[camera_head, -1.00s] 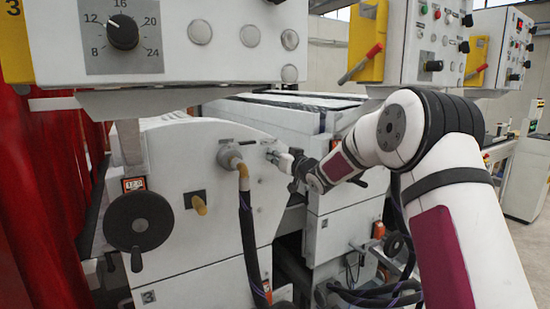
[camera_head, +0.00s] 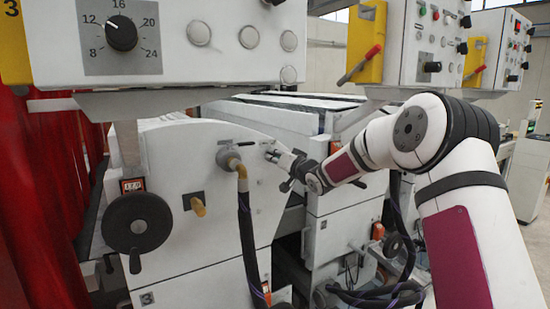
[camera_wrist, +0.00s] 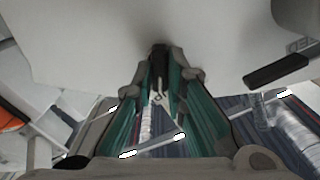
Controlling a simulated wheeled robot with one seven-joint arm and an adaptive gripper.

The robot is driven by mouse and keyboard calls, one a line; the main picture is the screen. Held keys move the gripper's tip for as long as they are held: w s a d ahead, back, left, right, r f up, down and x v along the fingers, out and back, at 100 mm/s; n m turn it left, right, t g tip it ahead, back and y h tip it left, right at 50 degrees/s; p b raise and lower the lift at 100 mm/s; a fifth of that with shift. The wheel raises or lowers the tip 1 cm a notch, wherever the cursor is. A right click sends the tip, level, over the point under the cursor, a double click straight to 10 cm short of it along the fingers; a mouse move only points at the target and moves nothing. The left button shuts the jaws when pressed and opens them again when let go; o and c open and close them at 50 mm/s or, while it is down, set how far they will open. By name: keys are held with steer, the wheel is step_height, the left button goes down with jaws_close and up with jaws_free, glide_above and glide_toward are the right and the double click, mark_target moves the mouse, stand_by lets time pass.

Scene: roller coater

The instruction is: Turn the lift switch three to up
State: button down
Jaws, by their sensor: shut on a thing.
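The lift switch (camera_wrist: 159,52) is a small dark knob on the white side panel (camera_head: 168,150) of the machine marked 3. My gripper (camera_head: 274,154) is at the upper right of that panel, beside the hose fitting. In the wrist view my gripper (camera_wrist: 160,75) has its fingertips closed around the dark switch. The fingers hide much of it, and I cannot read its up or down position. In the head view the switch is too small to make out.
A grey fitting with a brown elbow (camera_head: 234,162) and black hose is just left of my gripper. A yellowish knob (camera_head: 198,206) and a black handwheel (camera_head: 138,222) are further left. A control box (camera_head: 170,40) hangs above.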

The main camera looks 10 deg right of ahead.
steer(key=c, duration=1.6)
jaws_free()
steer(key=v, duration=1.2)
